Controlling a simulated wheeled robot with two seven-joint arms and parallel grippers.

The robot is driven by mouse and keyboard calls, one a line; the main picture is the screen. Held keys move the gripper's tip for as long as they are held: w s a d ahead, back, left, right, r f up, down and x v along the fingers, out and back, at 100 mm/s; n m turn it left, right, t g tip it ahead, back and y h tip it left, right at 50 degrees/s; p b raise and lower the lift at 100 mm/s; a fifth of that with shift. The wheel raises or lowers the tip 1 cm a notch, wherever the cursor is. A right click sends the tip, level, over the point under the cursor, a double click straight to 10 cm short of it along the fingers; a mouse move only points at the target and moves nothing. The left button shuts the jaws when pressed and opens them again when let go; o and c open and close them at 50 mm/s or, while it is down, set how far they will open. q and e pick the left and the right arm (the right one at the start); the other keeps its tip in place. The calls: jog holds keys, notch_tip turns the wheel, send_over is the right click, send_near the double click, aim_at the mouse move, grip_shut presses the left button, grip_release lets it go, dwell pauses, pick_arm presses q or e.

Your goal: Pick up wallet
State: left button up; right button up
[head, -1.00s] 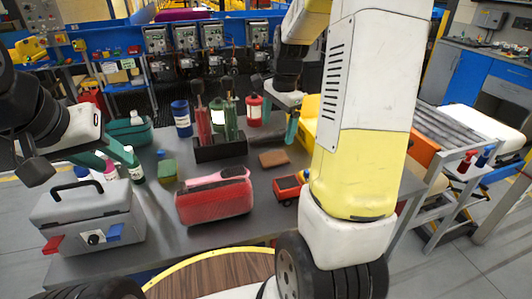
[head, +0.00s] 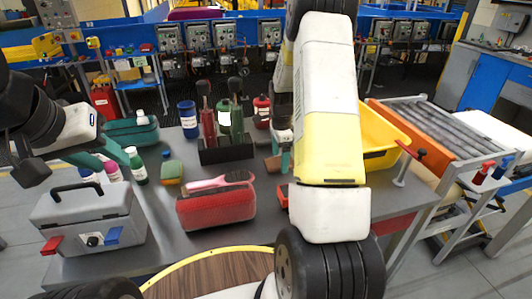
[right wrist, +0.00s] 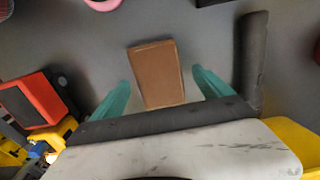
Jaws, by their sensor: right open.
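The wallet (right wrist: 156,75) is a flat brown rectangle lying on the grey table. In the right wrist view it lies between the two teal fingers of my right gripper (right wrist: 165,86), with clear gaps on both sides. The gripper is open and empty. In the head view the wallet (head: 272,163) is partly hidden behind my right arm, and my right gripper (head: 284,157) is low beside it. My left gripper (head: 101,156) is open and empty above the left of the table, near the bottles.
A black holder (head: 226,152) with bottles stands behind the wallet. A red bag (head: 216,208) lies in front-left, and a grey toolbox (head: 88,220) stands at left. A red-orange box (right wrist: 38,98) is near the gripper. A yellow bin (head: 385,140) is at right.

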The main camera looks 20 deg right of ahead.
jog(key=shift+f, duration=0.4)
jog(key=c, duration=1.5)
